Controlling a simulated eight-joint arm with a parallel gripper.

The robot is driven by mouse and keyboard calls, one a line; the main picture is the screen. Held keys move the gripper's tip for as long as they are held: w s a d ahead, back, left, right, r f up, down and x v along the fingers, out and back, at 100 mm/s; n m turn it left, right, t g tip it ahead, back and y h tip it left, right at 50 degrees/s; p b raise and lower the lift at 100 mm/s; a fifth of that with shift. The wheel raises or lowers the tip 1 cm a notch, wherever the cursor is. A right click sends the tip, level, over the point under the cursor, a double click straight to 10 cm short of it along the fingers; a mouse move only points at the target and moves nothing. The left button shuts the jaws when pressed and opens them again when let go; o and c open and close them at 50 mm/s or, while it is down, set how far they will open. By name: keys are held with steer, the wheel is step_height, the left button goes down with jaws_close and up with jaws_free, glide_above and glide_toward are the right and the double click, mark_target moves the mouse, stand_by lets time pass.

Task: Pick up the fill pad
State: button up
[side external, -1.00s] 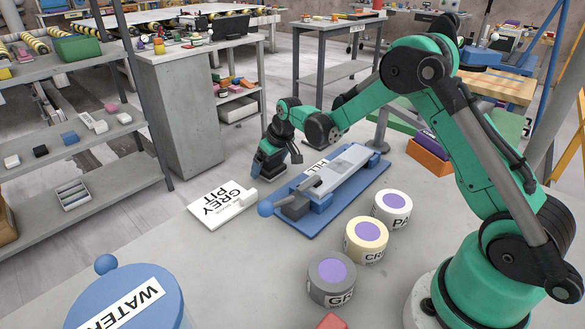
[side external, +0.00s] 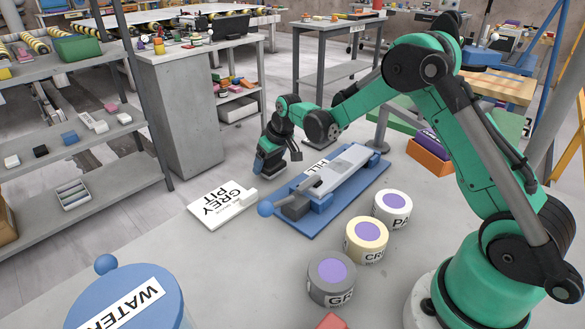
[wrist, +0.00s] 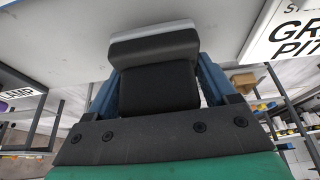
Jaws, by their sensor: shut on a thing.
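My gripper (side external: 268,168) is at the back edge of the grey slab, just left of the blue stand. In the wrist view its blue fingers (wrist: 157,92) are shut on a dark block with a pale grey strip along its far edge, which I take to be the fill pad (wrist: 155,47). In the side view the pad is mostly hidden by the gripper, and I cannot tell whether it touches the slab. The blue stand (side external: 340,207) carries a partly covered label and a long grey piece (side external: 343,170).
A white "GREY PIT" plate (side external: 222,203) lies left of the gripper; it also shows in the wrist view (wrist: 290,32). Several round tubs, such as the cream one (side external: 366,240), stand in front of the blue stand. A blue "WATER" container (side external: 130,290) is at front left.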

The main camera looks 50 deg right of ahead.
step_height(320, 180, up, 19)
stand_by(0.4)
steer(key=shift+r, duration=0.1)
steer(key=o, duration=0.7)
steer(key=c, duration=0.3)
